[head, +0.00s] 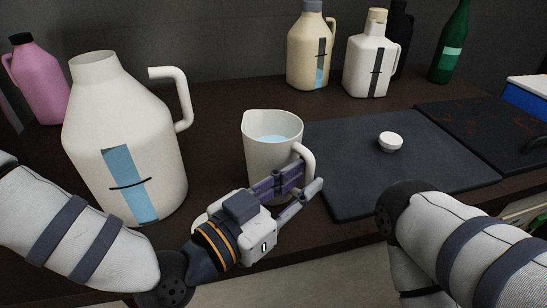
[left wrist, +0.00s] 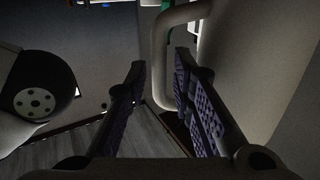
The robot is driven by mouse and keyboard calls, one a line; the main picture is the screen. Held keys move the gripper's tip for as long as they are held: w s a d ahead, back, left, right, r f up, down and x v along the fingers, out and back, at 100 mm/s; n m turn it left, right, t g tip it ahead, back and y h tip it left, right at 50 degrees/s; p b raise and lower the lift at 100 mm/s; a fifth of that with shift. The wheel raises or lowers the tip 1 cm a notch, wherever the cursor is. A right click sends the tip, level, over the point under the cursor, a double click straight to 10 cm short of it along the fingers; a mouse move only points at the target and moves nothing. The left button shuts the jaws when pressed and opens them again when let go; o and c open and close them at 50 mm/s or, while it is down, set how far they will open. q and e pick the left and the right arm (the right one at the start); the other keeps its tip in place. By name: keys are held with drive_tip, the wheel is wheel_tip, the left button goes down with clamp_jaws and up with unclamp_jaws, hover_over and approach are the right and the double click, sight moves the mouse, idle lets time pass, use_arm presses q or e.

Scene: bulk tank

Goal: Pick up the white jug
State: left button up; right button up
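A small white jug (head: 268,150) with a spout and a right-hand handle stands upright on the dark counter, holding pale blue liquid. A much larger white jug (head: 122,150), open at the top, stands at the left. My left gripper (head: 298,186) is at the small jug's lower right, by its handle. In the left wrist view my left gripper (left wrist: 157,85) is open, and the small jug's handle (left wrist: 160,75) shows between its fingertips. The small jug's body (left wrist: 262,65) fills the right side there. Contact cannot be told. My right gripper is not in view.
A dark mat (head: 350,190) with a small white cap (head: 390,142) lies right of the small jug. A cream jug (head: 310,50), a capped white bottle (head: 369,66) and a green bottle (head: 452,45) stand behind. A pink jug (head: 40,80) stands far left.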

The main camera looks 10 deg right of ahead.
use_arm(q)
drive_tip(key=shift+x, duration=1.2)
clamp_jaws()
drive_tip(key=shift+r, duration=0.1)
